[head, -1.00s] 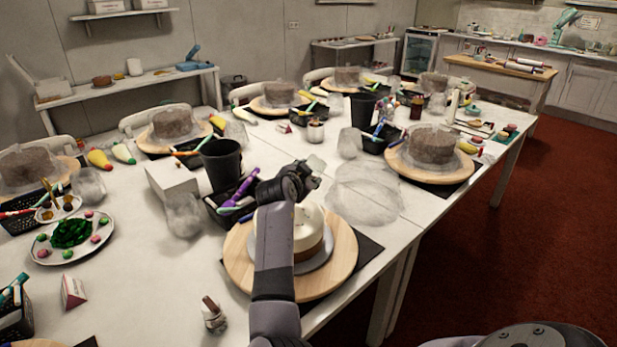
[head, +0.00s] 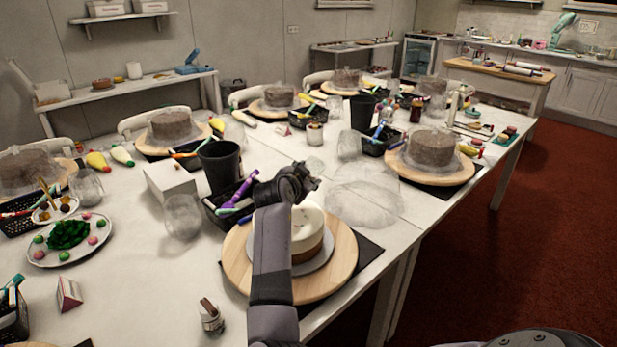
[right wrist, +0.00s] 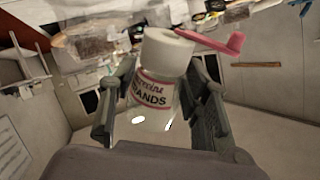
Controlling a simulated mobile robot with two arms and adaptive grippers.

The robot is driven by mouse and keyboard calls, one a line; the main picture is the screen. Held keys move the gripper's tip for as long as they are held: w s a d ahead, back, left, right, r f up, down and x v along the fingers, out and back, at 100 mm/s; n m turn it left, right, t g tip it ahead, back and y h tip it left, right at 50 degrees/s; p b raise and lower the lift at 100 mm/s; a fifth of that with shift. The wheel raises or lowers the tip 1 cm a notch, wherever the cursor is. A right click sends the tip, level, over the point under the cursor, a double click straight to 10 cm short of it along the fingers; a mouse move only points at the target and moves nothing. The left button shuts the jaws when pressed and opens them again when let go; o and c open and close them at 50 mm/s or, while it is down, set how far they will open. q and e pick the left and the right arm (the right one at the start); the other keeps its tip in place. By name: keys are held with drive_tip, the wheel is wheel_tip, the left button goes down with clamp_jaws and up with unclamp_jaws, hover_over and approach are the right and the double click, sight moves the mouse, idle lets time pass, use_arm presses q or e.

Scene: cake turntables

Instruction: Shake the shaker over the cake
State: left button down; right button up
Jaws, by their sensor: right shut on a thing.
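The cake (head: 308,232), pale on top with a brown lower side, stands on a wooden turntable (head: 342,270) at the front middle of the table. My right gripper (head: 306,183) is above the cake's far side, with its forearm crossing in front of the cake's left part. In the right wrist view the gripper (right wrist: 163,98) is shut on the shaker (right wrist: 152,92), a clear jar with a white lid, a pink crank handle and a label reading "STRANDS". In the head view I cannot make out the shaker at the gripper. My left gripper is not in view.
A black cup (head: 221,167), a white box (head: 170,184) and a black basket with a purple tool (head: 240,190) stand left of the turntable. A clear cover (head: 362,195) lies behind it to the right. A small jar (head: 211,318) stands at the front left.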

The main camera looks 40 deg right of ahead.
drive_tip(key=shift+r+b, duration=0.25)
drive_tip(key=shift+b, duration=0.25)
drive_tip(key=shift+r, duration=0.1)
